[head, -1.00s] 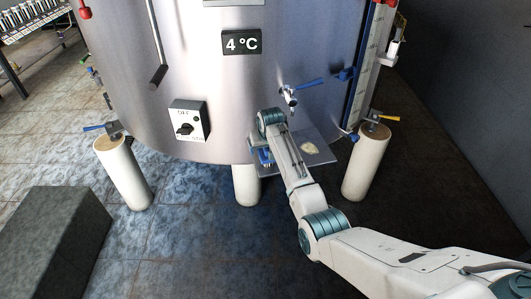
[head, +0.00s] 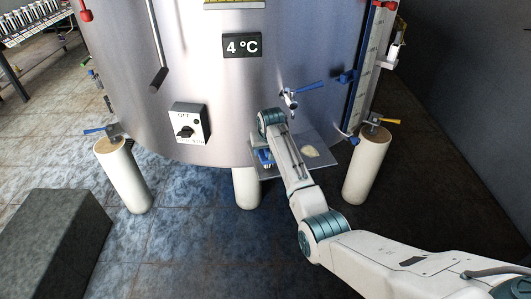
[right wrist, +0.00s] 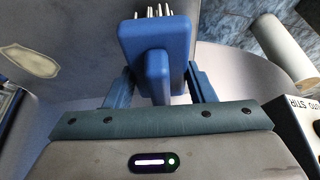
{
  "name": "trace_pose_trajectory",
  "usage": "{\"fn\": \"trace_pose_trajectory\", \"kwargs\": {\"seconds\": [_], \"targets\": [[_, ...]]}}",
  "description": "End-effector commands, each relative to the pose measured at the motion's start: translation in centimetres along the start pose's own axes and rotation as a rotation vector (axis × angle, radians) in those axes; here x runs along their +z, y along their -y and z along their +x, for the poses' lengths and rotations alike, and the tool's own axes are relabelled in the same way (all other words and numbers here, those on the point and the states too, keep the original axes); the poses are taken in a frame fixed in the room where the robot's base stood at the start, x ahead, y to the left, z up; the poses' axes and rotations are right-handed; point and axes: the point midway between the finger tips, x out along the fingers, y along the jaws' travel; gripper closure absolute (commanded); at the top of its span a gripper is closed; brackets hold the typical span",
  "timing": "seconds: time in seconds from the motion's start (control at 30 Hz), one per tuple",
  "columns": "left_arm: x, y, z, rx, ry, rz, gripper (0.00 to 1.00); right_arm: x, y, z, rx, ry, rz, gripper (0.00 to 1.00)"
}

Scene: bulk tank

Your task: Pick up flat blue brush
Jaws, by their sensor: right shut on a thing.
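The flat blue brush (right wrist: 155,35) shows large in the right wrist view, with pale bristles at its top end. My right gripper (right wrist: 155,85) is shut on it, with one blue finger on each side of its body. In the head view the brush shows only as a small blue patch (head: 264,157), beside my right arm's end at the left part of the grey shelf (head: 325,157) under the tank. My arm hides much of that spot. I cannot tell whether the brush touches the shelf. My left gripper is not in view.
The steel tank (head: 240,95) stands close behind the shelf on white legs (head: 369,165). A valve with a blue lever (head: 305,87) juts out above the shelf. A pale patch (head: 310,152) lies on the shelf. A dark block (head: 50,240) stands at left; floor between is clear.

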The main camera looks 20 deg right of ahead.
Motion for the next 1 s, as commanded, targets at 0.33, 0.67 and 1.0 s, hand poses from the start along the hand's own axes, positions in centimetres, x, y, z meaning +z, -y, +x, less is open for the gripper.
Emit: {"fn": "trace_pose_trajectory", "kwargs": {"seconds": [0.33, 0.67, 1.0], "targets": [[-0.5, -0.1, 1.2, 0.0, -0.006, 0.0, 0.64, 3.0, 0.9, -4.0, -0.003, -0.004, 0.0, 0.74], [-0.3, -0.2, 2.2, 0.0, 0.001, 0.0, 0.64, 9.7, 2.2, -7.6, -0.003, -0.003, 0.0, 0.74], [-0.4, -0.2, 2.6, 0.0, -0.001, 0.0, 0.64, 12.9, 2.7, -9.4, 0.0, -0.001, 0.0, 0.74]]}}
